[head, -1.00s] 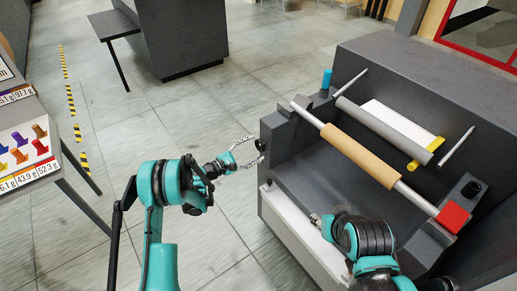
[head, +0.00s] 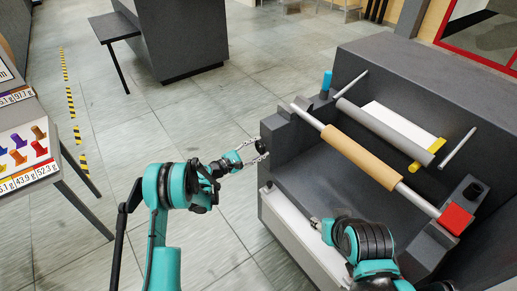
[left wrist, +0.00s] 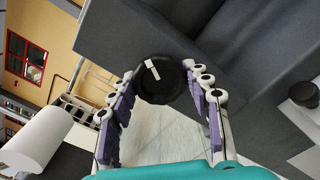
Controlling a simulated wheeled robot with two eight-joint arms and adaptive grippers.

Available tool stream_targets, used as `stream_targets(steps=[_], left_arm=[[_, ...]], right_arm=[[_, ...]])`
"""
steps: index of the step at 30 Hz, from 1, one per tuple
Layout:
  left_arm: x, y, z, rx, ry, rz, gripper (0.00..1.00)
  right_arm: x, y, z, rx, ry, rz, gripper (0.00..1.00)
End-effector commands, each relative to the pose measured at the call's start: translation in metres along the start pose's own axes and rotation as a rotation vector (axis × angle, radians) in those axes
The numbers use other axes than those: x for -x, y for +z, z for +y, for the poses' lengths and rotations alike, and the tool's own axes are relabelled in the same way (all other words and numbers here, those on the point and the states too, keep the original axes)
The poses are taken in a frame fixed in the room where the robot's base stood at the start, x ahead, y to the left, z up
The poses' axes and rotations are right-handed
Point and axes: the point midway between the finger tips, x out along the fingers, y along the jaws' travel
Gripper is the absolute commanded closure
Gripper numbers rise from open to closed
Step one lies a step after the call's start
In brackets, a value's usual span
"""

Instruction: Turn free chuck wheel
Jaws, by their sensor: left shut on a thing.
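The free chuck wheel is a small black round knob (head: 261,146) on the left end of the dark grey machine in the head view. In the left wrist view the wheel (left wrist: 160,78) faces the camera as a black disc with a white mark near its middle. My left gripper (head: 259,150) is shut on the wheel, with one finger on each side of its rim. These fingers (left wrist: 165,95) also show in the left wrist view. My right gripper (head: 316,222) is low in front of the machine, away from the wheel; its jaws are too small to read.
The machine (head: 330,185) carries a shaft with a tan roll (head: 360,156), a grey roller (head: 385,131) and a red block (head: 455,218). A sample stand (head: 25,145) is at the left. A dark counter (head: 175,40) stands at the back. Floor is clear between them.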

Motion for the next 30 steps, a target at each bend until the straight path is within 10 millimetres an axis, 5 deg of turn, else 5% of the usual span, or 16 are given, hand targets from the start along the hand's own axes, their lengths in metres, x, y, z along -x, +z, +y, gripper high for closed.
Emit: stream_targets(steps=[11,30], left_arm=[[-0.0002,0.0001,-0.0001,-0.195,-0.001,0.0,0.8],[-0.0003,0.0003,0.0,-0.798,-0.001,-0.001,0.8]], right_arm=[[0.0,0.0,0.0,0.0,0.0,0.0,0.6],[-0.0001,0.0001,0.0,0.0,0.0,0.0,0.6]])
